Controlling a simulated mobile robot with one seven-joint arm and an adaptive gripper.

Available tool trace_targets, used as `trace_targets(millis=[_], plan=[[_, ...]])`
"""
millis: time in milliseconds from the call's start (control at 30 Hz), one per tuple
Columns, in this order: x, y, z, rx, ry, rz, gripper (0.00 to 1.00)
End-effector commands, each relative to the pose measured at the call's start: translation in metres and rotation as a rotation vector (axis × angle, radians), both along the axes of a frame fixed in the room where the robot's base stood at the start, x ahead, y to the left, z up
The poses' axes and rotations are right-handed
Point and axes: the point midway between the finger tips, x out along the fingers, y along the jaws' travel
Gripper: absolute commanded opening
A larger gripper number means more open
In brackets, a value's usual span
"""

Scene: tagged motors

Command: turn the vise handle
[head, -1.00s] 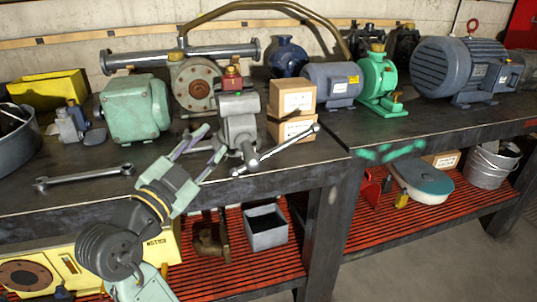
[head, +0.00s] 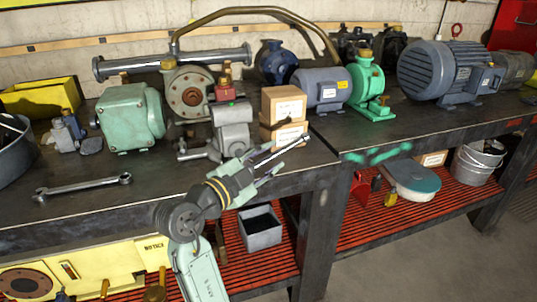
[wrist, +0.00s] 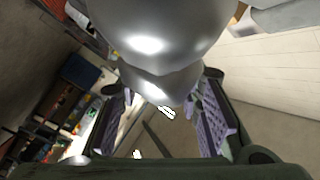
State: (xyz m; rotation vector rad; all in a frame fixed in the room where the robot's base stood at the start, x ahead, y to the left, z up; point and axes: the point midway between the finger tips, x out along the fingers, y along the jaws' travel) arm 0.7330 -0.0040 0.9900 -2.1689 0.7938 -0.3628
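The grey vise (head: 232,128) stands at the bench's front edge, left of the stacked boxes. Its bar handle (head: 294,146) slants up to the right; the handle's left part is hidden behind my gripper. My gripper (head: 260,166) is at the front of the vise, overlapping the handle in the head view. In the wrist view, my gripper (wrist: 162,112) has its purple-padded fingers spread. A large shiny rounded metal part (wrist: 165,50) fills the top centre, reaching down between the fingers. It looks like part of the vise or handle; contact cannot be told.
Two cardboard boxes (head: 283,103) are stacked right behind the handle. A green motor (head: 130,118) stands left of the vise. A wrench (head: 83,187) lies at the front left of the bench. The bench top right of the handle is clear near its edge.

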Motion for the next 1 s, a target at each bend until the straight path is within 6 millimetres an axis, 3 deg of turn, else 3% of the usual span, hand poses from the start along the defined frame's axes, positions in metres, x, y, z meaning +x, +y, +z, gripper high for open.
trace_targets(millis=[267,767,1000], plan=[[0.0017,-0.0017,-0.0002,0.000,0.000,-0.001,0.32],[0.0014,-0.0015,0.0001,0.000,0.000,-0.001,0.00],[0.0013,-0.0016,0.0000,0.000,0.000,-0.001,0.00]])
